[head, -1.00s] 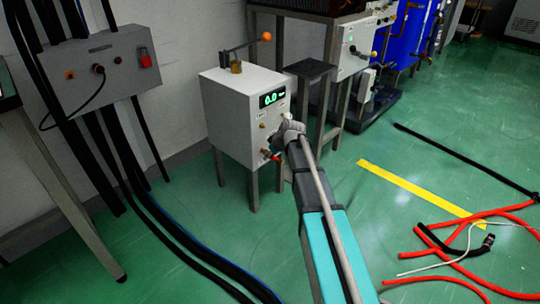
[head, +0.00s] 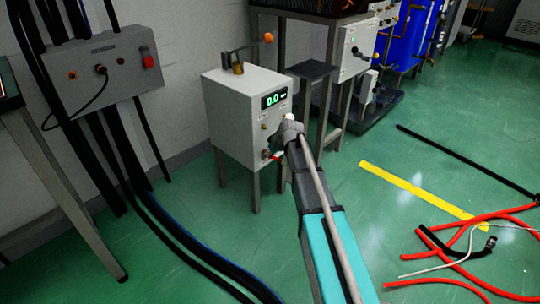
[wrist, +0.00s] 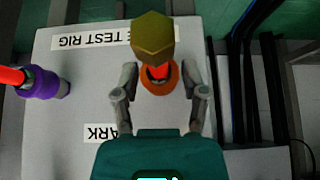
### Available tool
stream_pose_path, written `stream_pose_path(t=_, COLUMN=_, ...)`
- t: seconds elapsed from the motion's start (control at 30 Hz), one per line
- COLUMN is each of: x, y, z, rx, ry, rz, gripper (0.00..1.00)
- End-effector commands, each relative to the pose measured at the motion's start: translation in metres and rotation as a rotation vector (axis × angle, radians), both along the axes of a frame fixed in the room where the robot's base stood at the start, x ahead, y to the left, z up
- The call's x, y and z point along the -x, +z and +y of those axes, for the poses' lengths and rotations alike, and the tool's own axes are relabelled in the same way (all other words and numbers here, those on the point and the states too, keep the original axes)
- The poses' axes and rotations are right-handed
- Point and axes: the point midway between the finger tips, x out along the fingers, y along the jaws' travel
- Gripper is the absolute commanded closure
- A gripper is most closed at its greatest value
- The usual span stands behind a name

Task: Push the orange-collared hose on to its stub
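The orange collar (wrist: 158,78) sits between my gripper's two grey fingers in the wrist view, close to both; I cannot tell whether they touch it. Red and dark material shows inside it. A brass hexagonal part (wrist: 152,38) overlaps its upper edge in the picture; whether they are joined is unclear. My gripper (wrist: 160,82) also shows in the head view (head: 289,130), at the front of the white test rig (head: 238,118). In the head view the orange collar is hidden or too small to make out.
A red hose end with a purple collar (wrist: 43,82) is at the left in the wrist view. A digital display (head: 274,98) is on the rig's front. Red hoses (head: 455,240) lie on the floor at right. A grey control box (head: 100,70) hangs at left.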

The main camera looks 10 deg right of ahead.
Motion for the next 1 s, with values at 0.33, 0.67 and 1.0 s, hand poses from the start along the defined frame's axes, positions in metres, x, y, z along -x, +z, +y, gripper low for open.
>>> stream_pose_path(t=0.33, x=0.000, y=0.000, z=0.000, rx=0.000, ry=0.000, rz=0.000, gripper=0.22)
stream_pose_path(t=0.67, x=0.007, y=0.000, z=-0.004, rx=0.000, ry=0.000, rz=0.000, gripper=0.22)
stream_pose_path(t=1.0, x=0.037, y=0.000, z=-0.025, rx=0.001, ry=-0.001, rz=0.001, gripper=0.22)
